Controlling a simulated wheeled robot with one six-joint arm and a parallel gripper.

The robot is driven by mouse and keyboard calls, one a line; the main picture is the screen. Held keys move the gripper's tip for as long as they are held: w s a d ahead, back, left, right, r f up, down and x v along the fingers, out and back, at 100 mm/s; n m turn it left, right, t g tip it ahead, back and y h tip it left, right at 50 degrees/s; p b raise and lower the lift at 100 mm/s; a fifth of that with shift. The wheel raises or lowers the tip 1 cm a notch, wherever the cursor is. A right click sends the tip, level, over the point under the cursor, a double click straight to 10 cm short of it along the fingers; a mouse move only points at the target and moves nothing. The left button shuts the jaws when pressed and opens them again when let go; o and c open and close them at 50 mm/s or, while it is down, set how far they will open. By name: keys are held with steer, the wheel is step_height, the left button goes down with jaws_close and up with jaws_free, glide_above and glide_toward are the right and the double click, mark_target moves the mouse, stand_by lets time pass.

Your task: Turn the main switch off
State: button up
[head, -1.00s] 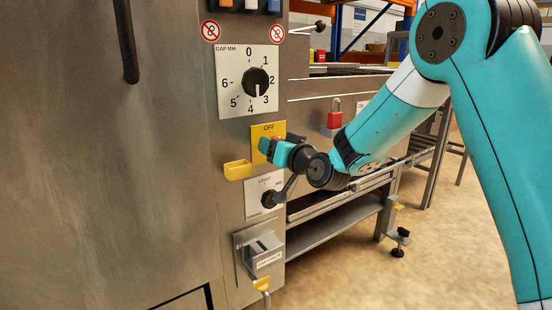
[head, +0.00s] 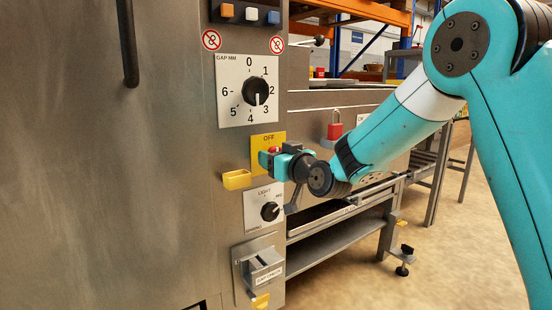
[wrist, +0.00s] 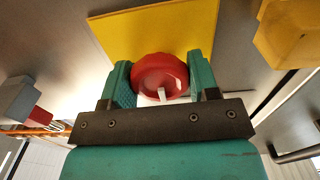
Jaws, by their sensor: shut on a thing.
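The main switch is a red rotary knob (wrist: 160,76) on a yellow plate (head: 267,140) marked OFF, set in the steel front of the machine. The yellow plate also fills the top of the wrist view (wrist: 155,32). My gripper (head: 270,158) is at the plate, and its two teal fingers (wrist: 160,85) stand on either side of the red knob, shut on it. A white mark shows on the knob's lower edge in the wrist view. In the head view only a little red of the knob shows behind my gripper.
Above is a gap dial (head: 256,90); below are a light dial (head: 269,211) and a grey holder (head: 262,268). A yellow block (head: 237,179) juts out left of the switch. A red padlock (head: 335,131) hangs to the right.

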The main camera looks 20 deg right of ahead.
steer(key=shift+f, duration=0.15)
steer(key=o, duration=0.9)
steer(key=shift+s, duration=0.1)
steer(key=b+v, duration=0.4)
steer(key=v, duration=1.3)
steer(key=shift+s, duration=0.1)
